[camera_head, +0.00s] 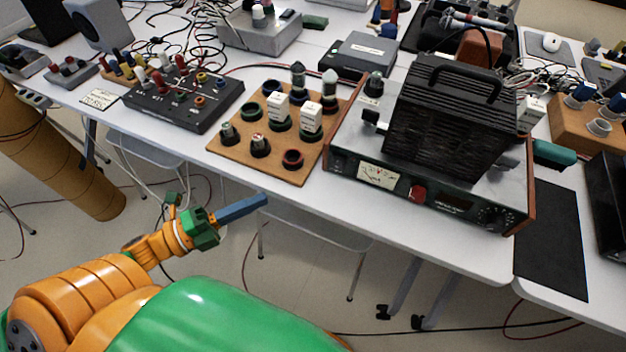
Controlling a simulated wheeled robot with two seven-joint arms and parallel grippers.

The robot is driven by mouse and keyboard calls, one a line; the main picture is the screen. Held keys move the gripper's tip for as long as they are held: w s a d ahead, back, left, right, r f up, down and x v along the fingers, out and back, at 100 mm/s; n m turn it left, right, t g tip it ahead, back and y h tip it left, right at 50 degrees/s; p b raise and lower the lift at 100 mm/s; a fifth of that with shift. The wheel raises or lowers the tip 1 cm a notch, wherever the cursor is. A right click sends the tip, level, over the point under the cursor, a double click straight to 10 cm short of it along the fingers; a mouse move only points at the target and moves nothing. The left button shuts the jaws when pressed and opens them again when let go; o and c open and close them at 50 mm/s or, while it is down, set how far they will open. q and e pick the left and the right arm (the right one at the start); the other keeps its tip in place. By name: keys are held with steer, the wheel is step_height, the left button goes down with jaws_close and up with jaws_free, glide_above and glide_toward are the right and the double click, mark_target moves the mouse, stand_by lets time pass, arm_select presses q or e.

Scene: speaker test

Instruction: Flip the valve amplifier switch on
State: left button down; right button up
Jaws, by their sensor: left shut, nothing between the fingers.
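The valve amplifier (345,150) stands on the white table at the centre right, with a black ribbed cage with a handle on top. Its dark front panel carries a pale meter, a red switch (417,193) and a dark knob at the right end. I cannot tell the switch's position. My left gripper (256,203), with blue fingers, is shut and empty. It appears in front of the table's front edge, to the left of the amplifier and apart from it. My right gripper is not in view.
A wooden board (228,165) with valves and sockets lies left of the amplifier. A black board with coloured terminals (185,95) lies further left. A black mat (550,240) lies right of the amplifier. A bare white strip (360,215) runs along the table's front edge.

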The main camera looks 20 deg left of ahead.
arm_select(q)
steer(key=d+r+m+g+h, duration=0.1)
steer(key=d+r+m+h, duration=0.1)
steer(key=d+m, duration=0.1)
glide_toward(350, 161)
steer(key=d, duration=0.3)
steer(key=shift+s+r, duration=0.15)
steer(key=shift+s, duration=0.1)
steer(key=shift+w+r, duration=0.1)
steer(key=shift+w, duration=1.65)
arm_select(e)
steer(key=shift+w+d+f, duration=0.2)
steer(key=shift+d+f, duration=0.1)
